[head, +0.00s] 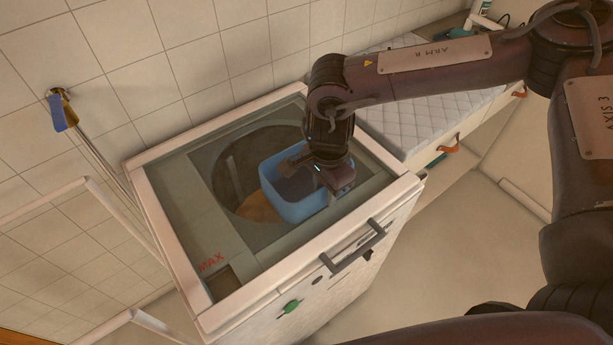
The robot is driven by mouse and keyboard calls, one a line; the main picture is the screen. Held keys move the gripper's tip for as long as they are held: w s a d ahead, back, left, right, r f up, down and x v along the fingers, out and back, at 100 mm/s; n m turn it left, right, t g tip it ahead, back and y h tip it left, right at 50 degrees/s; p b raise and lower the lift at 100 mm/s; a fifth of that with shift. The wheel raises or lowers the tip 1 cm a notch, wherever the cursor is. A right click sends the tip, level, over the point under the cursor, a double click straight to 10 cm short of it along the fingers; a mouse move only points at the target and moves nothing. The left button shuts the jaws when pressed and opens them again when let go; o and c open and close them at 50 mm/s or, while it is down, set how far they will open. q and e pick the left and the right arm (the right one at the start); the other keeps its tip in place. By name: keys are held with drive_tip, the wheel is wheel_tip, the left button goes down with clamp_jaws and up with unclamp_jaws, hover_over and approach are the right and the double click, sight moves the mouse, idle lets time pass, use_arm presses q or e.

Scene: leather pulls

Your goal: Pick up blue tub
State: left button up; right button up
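The blue tub (290,208) is an open, rounded box standing upright on the glass-topped lid of a white machine, over its round dark opening. My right gripper (318,178) reaches down over the tub's right end. One dark finger shows over the tub's inside and the other near its right wall. The fingers look spread apart. The gripper hides part of the tub's rim, so contact with the wall cannot be made out. My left gripper is not in view.
The white machine (186,262) has a dark bar handle (352,250) and a green knob (291,307) on its front. A quilted white pad (440,115) covers a unit behind, with orange pulls (449,147). Tiled walls stand behind; a white rail (45,205) runs at left.

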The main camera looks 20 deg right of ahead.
clamp_jaws()
drive_tip(key=shift+r, duration=0.1)
